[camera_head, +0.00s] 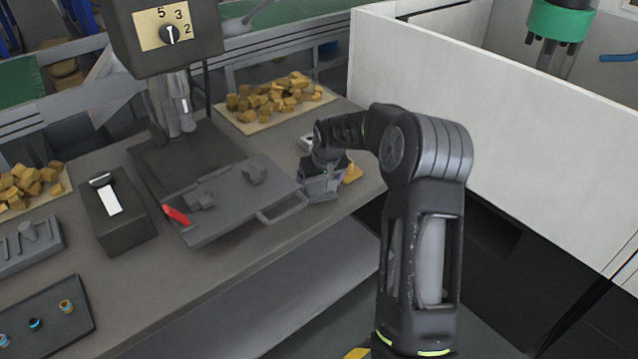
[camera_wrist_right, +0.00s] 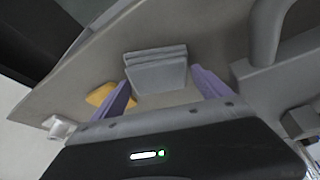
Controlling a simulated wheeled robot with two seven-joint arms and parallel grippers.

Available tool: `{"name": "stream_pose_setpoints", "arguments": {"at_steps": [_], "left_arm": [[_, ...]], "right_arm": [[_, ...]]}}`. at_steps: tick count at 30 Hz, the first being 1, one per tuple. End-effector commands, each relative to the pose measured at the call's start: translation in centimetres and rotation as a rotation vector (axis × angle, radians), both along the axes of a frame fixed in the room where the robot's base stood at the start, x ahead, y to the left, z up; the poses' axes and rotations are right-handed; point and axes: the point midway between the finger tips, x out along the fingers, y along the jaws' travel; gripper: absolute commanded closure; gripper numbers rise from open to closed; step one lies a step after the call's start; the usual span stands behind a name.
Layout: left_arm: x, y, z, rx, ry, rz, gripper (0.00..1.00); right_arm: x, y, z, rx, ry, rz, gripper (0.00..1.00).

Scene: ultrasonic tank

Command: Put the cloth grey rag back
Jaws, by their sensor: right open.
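The grey rag (camera_wrist_right: 155,75) looks like a flat folded stack on the bench top in the right wrist view. It lies between and slightly beyond the two purple fingertips of my right gripper (camera_wrist_right: 161,82), which is open, with a gap on either side of the rag. In the head view my right gripper (camera_head: 325,178) is low over the right end of the bench and partly covers the rag (camera_head: 318,191). I cannot tell whether the fingers touch the bench. My left gripper is not in view.
A yellow piece (camera_head: 353,172) lies just right of the gripper. A dark box (camera_head: 118,215) and wooden blocks (camera_head: 275,98) stand on the bench. A white wall panel (camera_head: 500,110) rises at right.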

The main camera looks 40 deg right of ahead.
Motion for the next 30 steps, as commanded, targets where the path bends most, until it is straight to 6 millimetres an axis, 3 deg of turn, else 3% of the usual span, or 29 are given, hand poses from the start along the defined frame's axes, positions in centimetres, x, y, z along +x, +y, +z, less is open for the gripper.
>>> {"name": "stream_pose_setpoints", "arguments": {"at_steps": [8,22,30], "left_arm": [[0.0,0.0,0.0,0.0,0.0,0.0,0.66],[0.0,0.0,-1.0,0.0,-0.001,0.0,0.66],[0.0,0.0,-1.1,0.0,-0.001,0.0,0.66]], "right_arm": [[-0.3,0.1,1.4,-0.002,-0.004,0.0,0.13],[-3.6,1.4,9.7,-0.001,-0.004,0.0,0.13],[-4.3,1.7,11.4,0.001,0.0,0.0,0.13]]}}
